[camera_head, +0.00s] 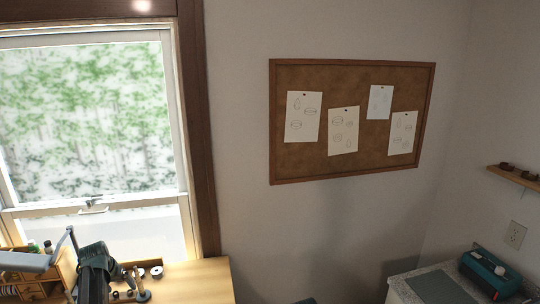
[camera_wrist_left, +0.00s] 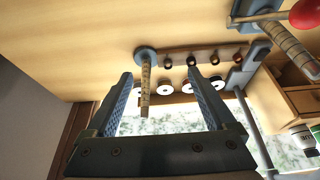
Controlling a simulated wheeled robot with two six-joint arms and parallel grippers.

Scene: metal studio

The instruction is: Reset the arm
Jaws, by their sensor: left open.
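My left gripper (camera_wrist_left: 161,78) is open in the left wrist view, with nothing held between its fingers. In the head view the left gripper (camera_head: 97,258) is a dark shape over the workbench at the lower left. Beyond the fingers, a wooden strip (camera_wrist_left: 203,53) bears several small dark brown round pieces. Pale-faced spools with dark centres (camera_wrist_left: 187,87) sit beside that strip. I cannot tell which of these, if any, is the copper spool. My right gripper is not in view.
A tapered, banded rod (camera_wrist_left: 146,80) on a blue-grey round base lies in line with the gap between the fingers. A red ball (camera_wrist_left: 304,13) and a small drawer unit (camera_wrist_left: 300,99) are at the right. Bare workbench top (camera_head: 205,273) lies right of the spools.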

